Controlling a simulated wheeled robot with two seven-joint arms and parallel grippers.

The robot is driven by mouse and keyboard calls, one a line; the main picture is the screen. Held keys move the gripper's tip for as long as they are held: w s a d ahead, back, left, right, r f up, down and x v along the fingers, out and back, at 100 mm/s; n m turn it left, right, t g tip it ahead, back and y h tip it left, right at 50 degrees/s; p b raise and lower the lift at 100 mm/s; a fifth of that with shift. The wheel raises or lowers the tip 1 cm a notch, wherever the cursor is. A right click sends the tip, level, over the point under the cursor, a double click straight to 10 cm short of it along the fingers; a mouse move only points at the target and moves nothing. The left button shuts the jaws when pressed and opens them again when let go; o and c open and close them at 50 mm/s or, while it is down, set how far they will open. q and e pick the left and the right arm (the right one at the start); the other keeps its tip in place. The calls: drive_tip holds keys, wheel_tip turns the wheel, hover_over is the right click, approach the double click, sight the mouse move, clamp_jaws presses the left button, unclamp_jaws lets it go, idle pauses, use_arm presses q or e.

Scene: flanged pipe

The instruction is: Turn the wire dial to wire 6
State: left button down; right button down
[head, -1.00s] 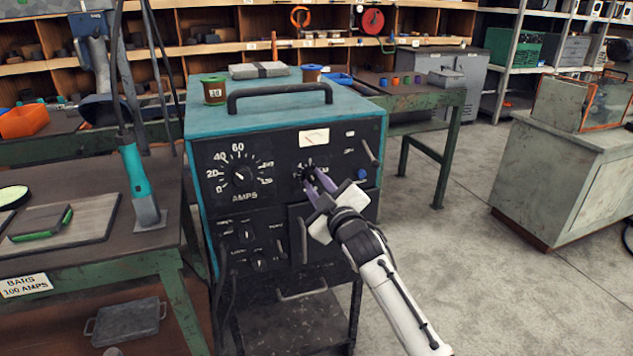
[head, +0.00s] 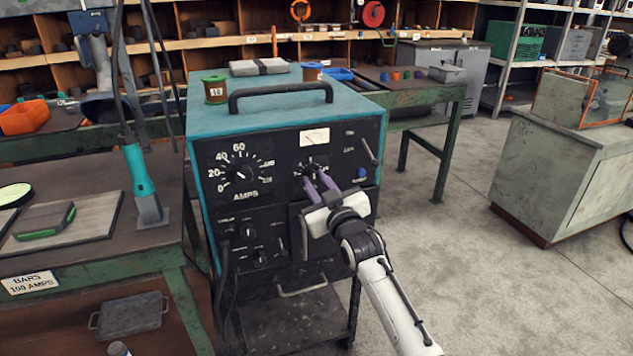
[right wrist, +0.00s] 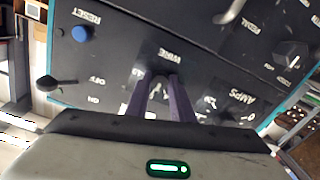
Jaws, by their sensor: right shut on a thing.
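The wire dial (head: 312,168) is the small right-hand dial on the black front panel of the teal machine (head: 283,102). My right gripper (head: 314,176) reaches it from the front, its purple fingers shut on the knob. In the right wrist view the two fingers (right wrist: 160,80) point at the panel just below the WIRE label (right wrist: 170,55). The fingers hide most of the knob, and I cannot read which number it points at. My left gripper is not in view.
The larger AMPS dial (head: 240,174) is left of the wire dial. A blue reset button (head: 361,172) and a lever (head: 369,148) are to its right. A bench (head: 100,262) stands at the left, a grey cabinet (head: 562,180) at the right. The floor between is clear.

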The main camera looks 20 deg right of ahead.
drive_tip(key=shift+f, duration=0.1)
drive_tip(key=c, duration=1.5)
unclamp_jaws()
drive_tip(key=shift+c, duration=0.2)
drive_tip(key=shift+s, duration=0.1)
drive_tip(key=s, duration=1)
drive_tip(key=shift+d, duration=0.2)
drive_tip(key=s+a+f+g+y, duration=0.1)
drive_tip(key=s+a+f+g, duration=0.15)
drive_tip(key=s+f, duration=0.95)
drive_tip(key=s+a+f+g, duration=0.1)
drive_tip(key=s+f+g, duration=0.3)
drive_tip(key=s+f, duration=0.8)
drive_tip(key=s+a+f+m+g, duration=0.1)
drive_tip(key=s+f+g, duration=0.2)
drive_tip(key=s+f, duration=0.5)
drive_tip(key=shift+s+a+f+y, duration=0.25)
drive_tip(key=shift+s+y, duration=0.15)
drive_tip(key=shift+s, duration=0.85)
